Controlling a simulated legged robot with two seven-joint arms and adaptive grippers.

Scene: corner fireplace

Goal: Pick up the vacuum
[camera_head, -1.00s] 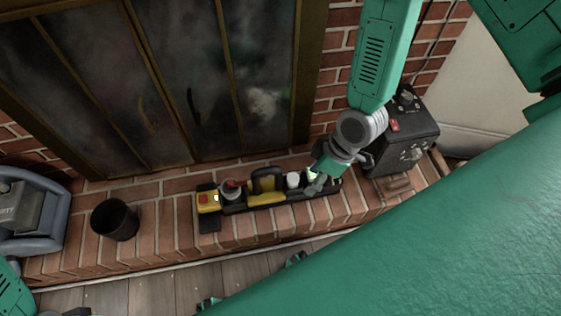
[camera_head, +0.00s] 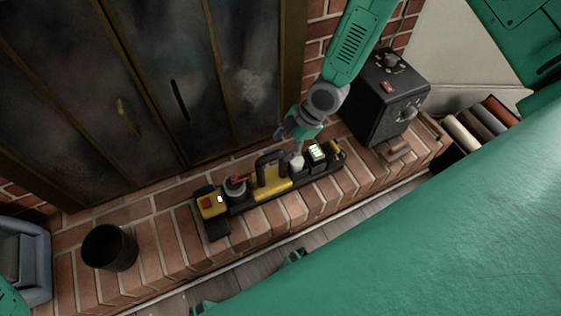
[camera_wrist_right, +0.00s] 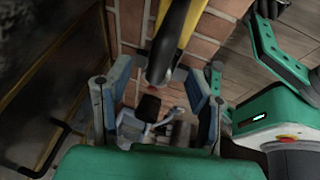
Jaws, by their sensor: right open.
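The yellow and black vacuum (camera_head: 272,187) lies lengthwise on the brick hearth in the head view, with a raised black handle near its middle. My right gripper (camera_head: 290,136) is just behind the vacuum, near the handle, and looks apart from it. In the right wrist view my right gripper (camera_wrist_right: 157,74) is open, its two blue-grey fingers spread. The vacuum's yellow and black part (camera_wrist_right: 172,40) shows beyond and between the fingertips, with nothing gripped. My left gripper is not in view.
A black bin (camera_head: 110,249) stands left of the vacuum. A black box with knobs (camera_head: 380,98) stands at the right. Dark glass fireplace doors (camera_head: 140,85) rise close behind the hearth. A blue-grey container (camera_head: 30,260) is at the left edge. Wooden floor (camera_head: 262,278) lies in front.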

